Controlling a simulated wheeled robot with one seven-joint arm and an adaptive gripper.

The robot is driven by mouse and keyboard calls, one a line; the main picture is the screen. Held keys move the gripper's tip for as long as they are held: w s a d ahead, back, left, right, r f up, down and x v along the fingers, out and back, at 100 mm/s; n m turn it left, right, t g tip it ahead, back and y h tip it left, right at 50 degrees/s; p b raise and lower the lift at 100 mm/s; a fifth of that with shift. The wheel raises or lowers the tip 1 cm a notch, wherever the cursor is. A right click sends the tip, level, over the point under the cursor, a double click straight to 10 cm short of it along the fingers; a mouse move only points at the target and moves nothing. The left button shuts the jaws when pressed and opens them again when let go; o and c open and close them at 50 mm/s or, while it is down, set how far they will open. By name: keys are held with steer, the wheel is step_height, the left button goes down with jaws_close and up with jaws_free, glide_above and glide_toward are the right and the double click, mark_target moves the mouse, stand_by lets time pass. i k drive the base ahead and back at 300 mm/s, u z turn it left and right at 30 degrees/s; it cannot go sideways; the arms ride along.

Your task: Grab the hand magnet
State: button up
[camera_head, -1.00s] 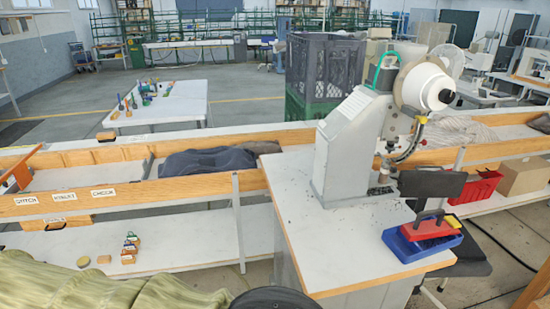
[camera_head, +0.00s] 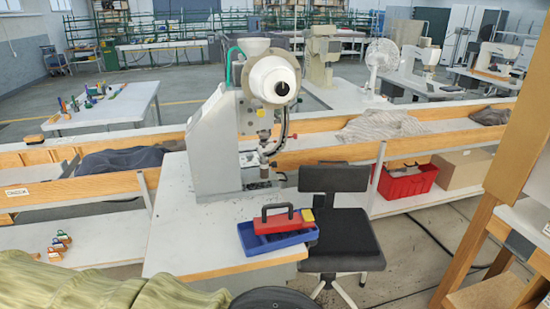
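The hand magnet (camera_head: 283,223) is a red block with a black handle on top and a yellow part at its right end. It sits in or on a blue tray (camera_head: 268,243) at the right front corner of the press table (camera_head: 180,241). The eyelet press (camera_head: 216,146), grey with a white round head, stands on the table behind the tray. My gripper does not show in this view. A round black shape at the bottom edge is only partly in frame.
A black chair (camera_head: 341,231) stands close to the right of the tray. A red crate (camera_head: 407,180) and a cardboard box (camera_head: 461,168) lie on the low shelf behind it. A wooden frame (camera_head: 496,187) rises at the right. The table's front left is mostly clear.

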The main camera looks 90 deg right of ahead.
mark_target(264, 225)
steer(key=k, duration=0.75)
steer(key=z, duration=1.8)
